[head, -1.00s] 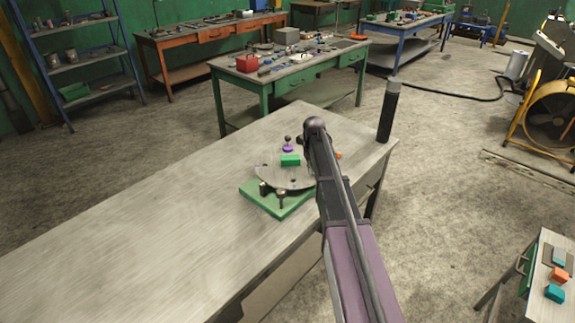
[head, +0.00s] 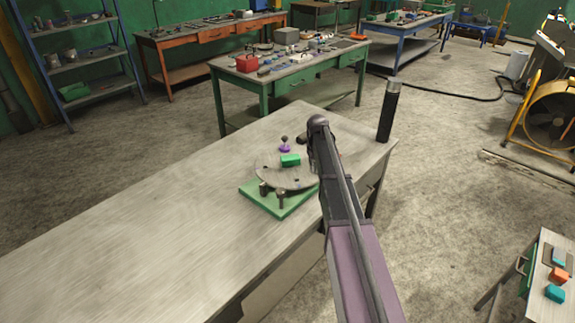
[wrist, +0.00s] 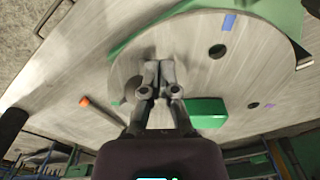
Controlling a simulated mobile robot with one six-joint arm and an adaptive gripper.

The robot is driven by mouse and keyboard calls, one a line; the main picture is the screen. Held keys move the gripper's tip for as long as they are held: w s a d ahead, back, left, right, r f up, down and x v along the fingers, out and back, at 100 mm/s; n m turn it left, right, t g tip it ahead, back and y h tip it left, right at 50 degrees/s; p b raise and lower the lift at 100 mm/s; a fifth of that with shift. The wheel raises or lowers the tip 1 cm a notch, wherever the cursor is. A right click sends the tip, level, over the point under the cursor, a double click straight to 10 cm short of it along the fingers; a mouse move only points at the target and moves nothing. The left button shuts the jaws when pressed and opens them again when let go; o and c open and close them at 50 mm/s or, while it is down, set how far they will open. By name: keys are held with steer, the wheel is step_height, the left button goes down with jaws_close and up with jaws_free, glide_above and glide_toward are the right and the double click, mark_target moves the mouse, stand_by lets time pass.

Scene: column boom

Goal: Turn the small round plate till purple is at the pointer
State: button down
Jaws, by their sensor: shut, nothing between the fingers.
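The small round plate (head: 270,172) lies on a green base (head: 254,200) on the near bench. In the wrist view the plate (wrist: 190,60) carries a purple mark (wrist: 253,105), a blue mark (wrist: 229,22), a small green mark (wrist: 118,103) and dark holes. A green block (head: 290,160) stands on it, also seen in the wrist view (wrist: 207,112). An orange-tipped rod (wrist: 85,102), perhaps the pointer, lies outside the rim near the green mark; purple is well away. My gripper (wrist: 158,72) is shut and empty over the plate. I cannot tell whether it touches.
Two short posts (head: 272,194) stand at the plate's front edge. A black cylinder (head: 388,112) stands at the bench's right corner. The bench top (head: 140,220) is clear to the left.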

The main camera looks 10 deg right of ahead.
steer(key=shift+w+d, duration=0.15)
steer(key=shift+w+d, duration=0.4)
steer(key=shift+d, duration=0.15)
steer(key=shift+w+d, duration=0.1)
stand_by(0.4)
steer(key=shift+w+d, duration=0.55)
stand_by(0.4)
steer(key=shift+w+d, duration=0.5)
steer(key=shift+w, duration=0.15)
steer(key=shift+w+d, duration=0.1)
steer(key=shift+w, duration=0.1)
